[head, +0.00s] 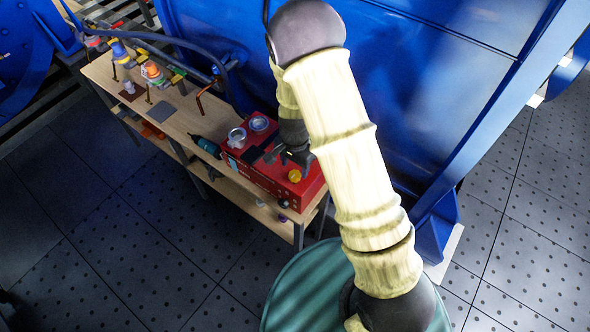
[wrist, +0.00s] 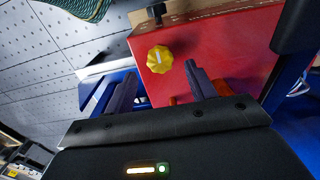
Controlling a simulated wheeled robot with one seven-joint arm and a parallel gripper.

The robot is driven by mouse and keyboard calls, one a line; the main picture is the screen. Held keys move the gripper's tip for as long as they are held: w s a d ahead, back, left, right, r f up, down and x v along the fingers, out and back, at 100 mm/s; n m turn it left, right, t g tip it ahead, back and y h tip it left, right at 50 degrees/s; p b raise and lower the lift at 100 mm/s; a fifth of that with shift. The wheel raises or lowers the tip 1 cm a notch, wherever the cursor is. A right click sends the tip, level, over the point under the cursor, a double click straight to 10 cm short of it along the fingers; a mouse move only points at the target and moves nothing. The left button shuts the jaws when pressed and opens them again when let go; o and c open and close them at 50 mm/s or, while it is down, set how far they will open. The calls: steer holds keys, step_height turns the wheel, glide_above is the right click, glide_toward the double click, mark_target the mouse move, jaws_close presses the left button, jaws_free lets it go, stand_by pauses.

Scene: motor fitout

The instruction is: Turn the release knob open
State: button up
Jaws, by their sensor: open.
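The release knob (wrist: 160,59) is a yellow, lobed knob with a pale mark across its face. It sits on the top of a red box (wrist: 232,48) in the wrist view. In the head view the knob (head: 295,175) is near the right end of the red box (head: 312,187). My gripper (wrist: 155,80) is open and empty, with its two dark fingers apart. The knob shows beyond the fingertips, between them in the picture, with no visible contact. In the head view my gripper (head: 288,158) is over the box, just behind the knob.
The box stands on a wooden bench (head: 160,105) with a lower shelf. A large blue housing (head: 400,80) stands close behind.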

mark_target(295, 174)
steer(key=shift+f, duration=1.85)
steer(key=c, duration=1)
steer(key=shift+o, duration=0.2)
